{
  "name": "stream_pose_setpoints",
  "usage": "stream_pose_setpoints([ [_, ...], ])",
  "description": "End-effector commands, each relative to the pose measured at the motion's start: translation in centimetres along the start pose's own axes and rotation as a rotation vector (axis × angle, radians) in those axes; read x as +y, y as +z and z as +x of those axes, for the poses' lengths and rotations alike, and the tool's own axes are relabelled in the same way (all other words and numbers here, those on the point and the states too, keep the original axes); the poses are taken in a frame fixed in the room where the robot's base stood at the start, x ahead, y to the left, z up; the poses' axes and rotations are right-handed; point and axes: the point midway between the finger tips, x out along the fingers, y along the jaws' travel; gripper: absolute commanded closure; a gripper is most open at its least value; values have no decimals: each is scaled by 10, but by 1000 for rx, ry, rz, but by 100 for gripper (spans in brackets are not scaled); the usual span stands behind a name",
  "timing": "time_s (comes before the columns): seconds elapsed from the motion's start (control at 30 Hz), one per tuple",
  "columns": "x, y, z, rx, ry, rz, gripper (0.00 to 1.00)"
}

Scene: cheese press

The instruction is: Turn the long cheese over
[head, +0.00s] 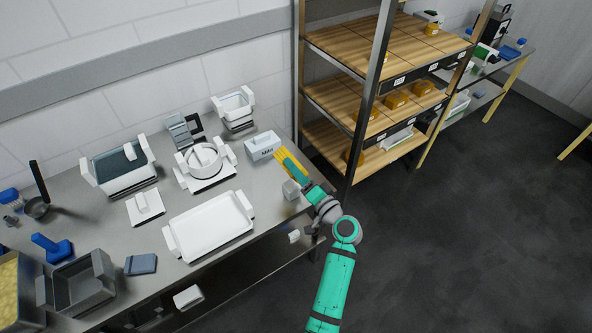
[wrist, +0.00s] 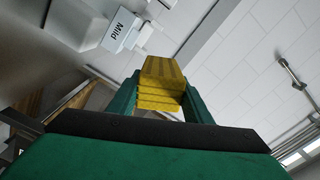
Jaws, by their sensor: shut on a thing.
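The long cheese (head: 287,161) is a yellow block with grooves along it. It sits in my gripper (head: 291,167), at the right end of the steel table beside the shelf rack. In the wrist view the long cheese (wrist: 162,82) stands out between the two green fingers of my gripper (wrist: 160,100), which are shut on its sides. Its grooved end faces the camera and the face turned away is hidden. The cheese appears held above the table, though the exact gap cannot be told.
A white box marked "Mild" (head: 263,147) stands just left of the cheese. A white tray (head: 210,227), a round white mould (head: 204,158) and other tubs fill the table (head: 165,275). The wooden shelf rack (head: 340,95) stands close on the right.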

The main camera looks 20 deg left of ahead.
Motion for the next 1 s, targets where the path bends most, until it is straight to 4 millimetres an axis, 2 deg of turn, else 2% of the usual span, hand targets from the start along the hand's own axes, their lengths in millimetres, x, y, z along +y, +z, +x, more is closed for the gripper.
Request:
stream_pose_setpoints([
  [1.0, -1, 0, 0, -1, -2, 1172, 82],
])
